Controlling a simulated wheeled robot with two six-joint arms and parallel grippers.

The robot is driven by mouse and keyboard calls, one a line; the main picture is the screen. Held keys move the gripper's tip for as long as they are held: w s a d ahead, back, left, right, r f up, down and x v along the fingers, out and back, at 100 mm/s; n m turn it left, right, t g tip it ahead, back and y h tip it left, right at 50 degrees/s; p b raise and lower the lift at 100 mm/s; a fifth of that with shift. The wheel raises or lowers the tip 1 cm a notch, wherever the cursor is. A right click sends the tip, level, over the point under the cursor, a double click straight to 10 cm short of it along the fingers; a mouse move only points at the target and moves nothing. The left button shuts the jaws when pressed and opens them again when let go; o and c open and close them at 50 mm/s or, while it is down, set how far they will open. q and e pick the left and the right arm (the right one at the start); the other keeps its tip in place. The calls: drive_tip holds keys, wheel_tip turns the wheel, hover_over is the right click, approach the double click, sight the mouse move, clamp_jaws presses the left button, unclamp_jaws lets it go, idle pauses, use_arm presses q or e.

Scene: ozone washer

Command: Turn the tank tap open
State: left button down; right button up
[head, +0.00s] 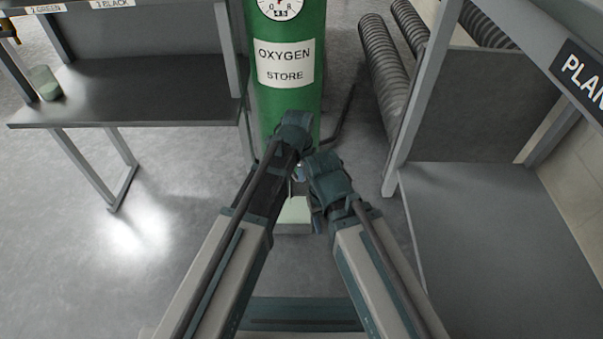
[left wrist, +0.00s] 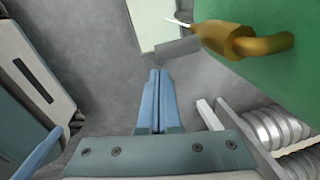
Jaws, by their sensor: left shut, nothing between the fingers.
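The green oxygen tank (head: 290,95) stands upright at the top middle of the head view, and its side fills the upper right of the left wrist view (left wrist: 295,85). The brass tap (left wrist: 228,38) sticks out from it, with a thin white lever (left wrist: 178,22) at its left end. In the head view my arms hide the tap. My left gripper (left wrist: 158,73) is shut and empty, its blue fingertips apart from the tap, below and left of it in the picture. My right arm's end is beside the left one in the head view; its fingers are not clear.
A pale block (head: 294,213) is on the floor in front of the tank. A dark table (head: 150,90) with a green cup (head: 46,84) stands at left. A grey bench (head: 490,235) and frame are at right. Ribbed pipes (head: 385,65) lie behind. Open floor lies left.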

use_arm(q)
wheel_tip(320, 180, up, 14)
drive_tip(key=s+p, duration=0.2)
drive_tip(key=p, duration=1.1)
drive_tip(key=shift+a+f+p, duration=0.15)
drive_tip(key=shift+a+p, duration=0.1)
drive_tip(key=shift+p, duration=0.05)
drive_tip(key=c, duration=1.4)
unclamp_jaws()
drive_tip(key=shift+o, duration=1.2)
drive_tip(key=shift+a+f+m, duration=0.2)
drive_tip(key=shift+a+m, duration=0.1)
drive_tip(key=shift+a, duration=0.1)
drive_tip(key=o, duration=0.4)
drive_tip(key=shift+a+f+m+t+h+b, duration=0.2)
drive_tip(key=shift+a+m+t+h+b, duration=0.25)
drive_tip(key=shift+a+m, duration=1.2)
drive_tip(key=shift+m, duration=0.35)
drive_tip(key=shift+f+b, duration=0.1)
drive_tip(key=shift+b, duration=0.2)
drive_tip(key=b+x, duration=1.3)
drive_tip(key=shift+d+f, duration=0.15)
drive_tip(key=shift+f, duration=0.2)
